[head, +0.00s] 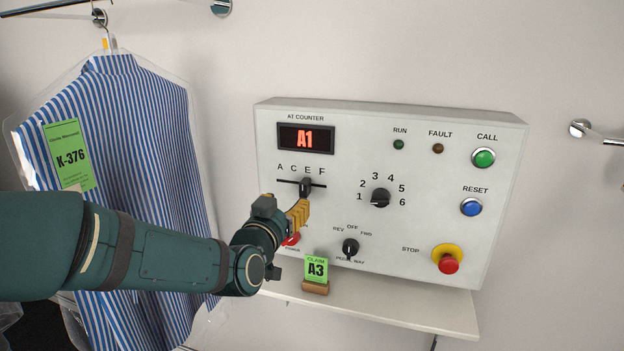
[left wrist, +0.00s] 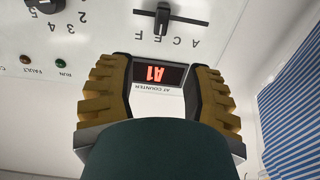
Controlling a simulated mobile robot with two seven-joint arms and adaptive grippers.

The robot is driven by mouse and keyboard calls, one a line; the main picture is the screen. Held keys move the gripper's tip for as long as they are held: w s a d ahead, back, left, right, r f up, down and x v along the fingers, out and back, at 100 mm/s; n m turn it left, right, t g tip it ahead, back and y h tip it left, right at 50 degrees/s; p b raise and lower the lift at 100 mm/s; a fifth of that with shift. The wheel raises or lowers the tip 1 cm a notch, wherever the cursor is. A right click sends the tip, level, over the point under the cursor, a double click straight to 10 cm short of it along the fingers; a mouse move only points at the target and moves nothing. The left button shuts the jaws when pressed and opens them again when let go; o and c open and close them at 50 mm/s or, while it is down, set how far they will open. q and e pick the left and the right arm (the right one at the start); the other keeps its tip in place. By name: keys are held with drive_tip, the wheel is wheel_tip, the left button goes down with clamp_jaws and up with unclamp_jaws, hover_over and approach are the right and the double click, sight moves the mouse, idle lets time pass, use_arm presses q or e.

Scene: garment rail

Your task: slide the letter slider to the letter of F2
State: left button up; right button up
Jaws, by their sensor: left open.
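The letter slider (head: 305,187) is a dark knob on a horizontal slot under the letters A, C, E, F on the grey control box. It stands under E, left of F. It also shows upside down at the top of the left wrist view (left wrist: 162,18). My left gripper (head: 299,212), with yellow ribbed fingers, is just below the knob in the head view. In the left wrist view its fingers (left wrist: 162,66) are spread apart with nothing between them, and the knob lies beyond the tips. Whether they touch the knob cannot be told. My right gripper is not in view.
The display (head: 305,139) reads A1. The number dial (head: 380,198) and a small mode knob (head: 350,248) are to the right. The red stop button (head: 448,260) is lower right. A striped shirt (head: 130,150) hangs left.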

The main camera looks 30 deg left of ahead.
sight(302, 184)
use_arm(q)
drive_tip(key=x, duration=1.2)
drive_tip(key=shift+w, duration=0.3)
clamp_jaws()
